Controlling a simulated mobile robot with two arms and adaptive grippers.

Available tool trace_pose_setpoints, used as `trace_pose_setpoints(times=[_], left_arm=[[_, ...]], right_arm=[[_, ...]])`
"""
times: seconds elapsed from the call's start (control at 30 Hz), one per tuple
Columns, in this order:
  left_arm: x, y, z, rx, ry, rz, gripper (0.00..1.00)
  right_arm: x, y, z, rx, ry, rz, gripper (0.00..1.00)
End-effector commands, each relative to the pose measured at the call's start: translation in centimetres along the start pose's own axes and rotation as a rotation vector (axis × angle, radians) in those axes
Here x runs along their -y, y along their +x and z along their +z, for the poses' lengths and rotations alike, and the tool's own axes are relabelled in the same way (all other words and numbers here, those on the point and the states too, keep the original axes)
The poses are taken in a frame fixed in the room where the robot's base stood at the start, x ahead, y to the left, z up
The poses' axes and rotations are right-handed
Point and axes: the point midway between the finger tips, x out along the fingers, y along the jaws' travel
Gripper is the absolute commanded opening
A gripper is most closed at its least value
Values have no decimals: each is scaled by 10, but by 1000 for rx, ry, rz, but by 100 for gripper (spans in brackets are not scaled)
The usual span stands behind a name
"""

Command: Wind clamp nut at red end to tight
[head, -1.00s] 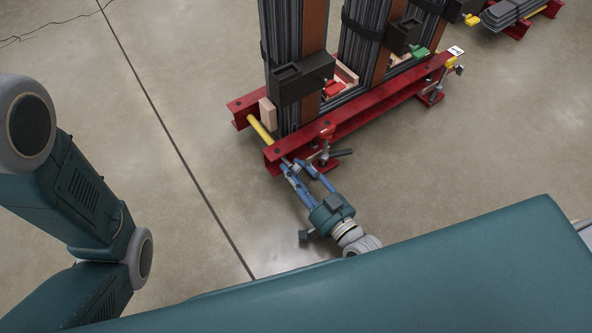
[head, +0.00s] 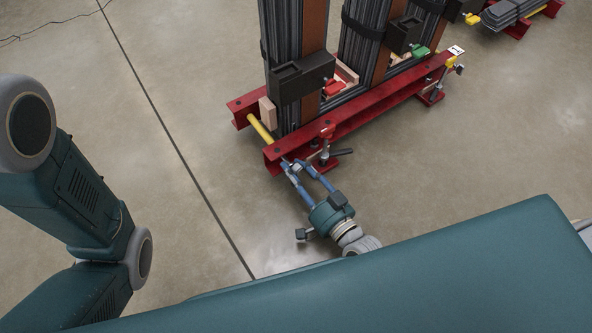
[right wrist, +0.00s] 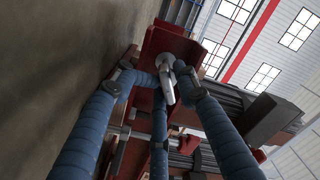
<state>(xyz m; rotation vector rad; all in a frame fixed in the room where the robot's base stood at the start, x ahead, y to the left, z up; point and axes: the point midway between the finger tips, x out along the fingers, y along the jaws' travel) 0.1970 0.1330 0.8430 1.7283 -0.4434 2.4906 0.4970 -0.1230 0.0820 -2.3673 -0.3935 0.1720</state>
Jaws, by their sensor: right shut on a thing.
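The red clamp beam (head: 350,120) runs along the foot of the upright dark core stack (head: 375,50). In the right wrist view the red beam end (right wrist: 170,42) is close ahead, with the silver clamp nut and rod end (right wrist: 167,82) sticking out towards me. My right gripper (head: 291,165) is at the beam's near left end, its blue fingers shut on the nut. In the right wrist view the fingertips (right wrist: 158,82) sit on both sides of the nut and partly hide it. The head view barely shows the nut. My left gripper is out of view.
A yellow rod (head: 261,128) runs between the two beams at this end. A red stand with a dark handle (head: 342,152) is just right of my right fingers. The floor to the left is clear.

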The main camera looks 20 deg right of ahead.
Motion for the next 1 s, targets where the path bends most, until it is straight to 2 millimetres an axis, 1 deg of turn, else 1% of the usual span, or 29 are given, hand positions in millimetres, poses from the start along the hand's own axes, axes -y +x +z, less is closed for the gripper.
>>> trace_pose_setpoints(times=[0.03,0.13,0.2,0.47,0.57,0.7,0.83,0.87,0.9,1.0], left_arm=[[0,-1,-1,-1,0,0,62],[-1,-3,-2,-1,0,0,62],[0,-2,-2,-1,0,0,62],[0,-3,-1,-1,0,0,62],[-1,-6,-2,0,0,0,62],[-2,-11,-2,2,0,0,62],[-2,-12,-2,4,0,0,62],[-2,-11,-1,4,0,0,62],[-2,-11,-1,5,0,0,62],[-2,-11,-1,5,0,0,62]], right_arm=[[14,2,1,-6,76,-26,0],[15,2,1,-6,180,-26,0],[16,2,1,-6,208,-26,0],[16,2,1,-5,220,-26,0],[16,2,2,-4,329,-27,0],[16,2,4,-1,540,-27,0],[18,2,3,-1,625,-27,0],[18,2,2,-1,625,-27,32],[18,2,2,-1,623,-27,40],[16,2,1,-2,620,-25,57]])
